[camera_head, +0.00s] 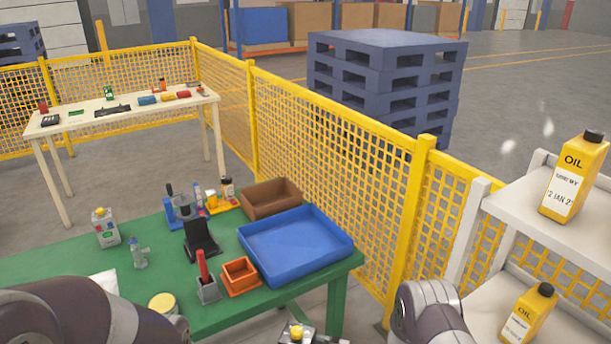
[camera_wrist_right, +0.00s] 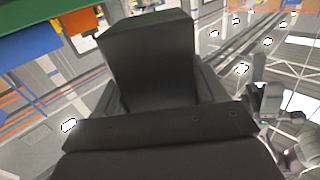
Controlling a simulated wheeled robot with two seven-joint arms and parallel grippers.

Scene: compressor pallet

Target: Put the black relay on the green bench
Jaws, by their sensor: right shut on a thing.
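The black relay (camera_wrist_right: 148,55) is a plain dark box in the right wrist view. My right gripper (camera_wrist_right: 157,90) is shut on it, with one finger on each side. The green bench (camera_head: 215,316) stands at the lower left of the head view, and a strip of green shows at the top left of the wrist view. In the head view only my right arm shows, at the bottom right beside the bench; its gripper and the relay are out of that picture. My left arm enters at the bottom left, and its gripper is not visible.
The bench carries a blue tray (camera_head: 295,247), a brown bin (camera_head: 270,198), a small orange bin (camera_head: 240,276), a black stand (camera_head: 200,238) and several small parts. A yellow mesh fence (camera_head: 335,180) runs behind it. A white shelf (camera_head: 530,222) with oil bottles stands right.

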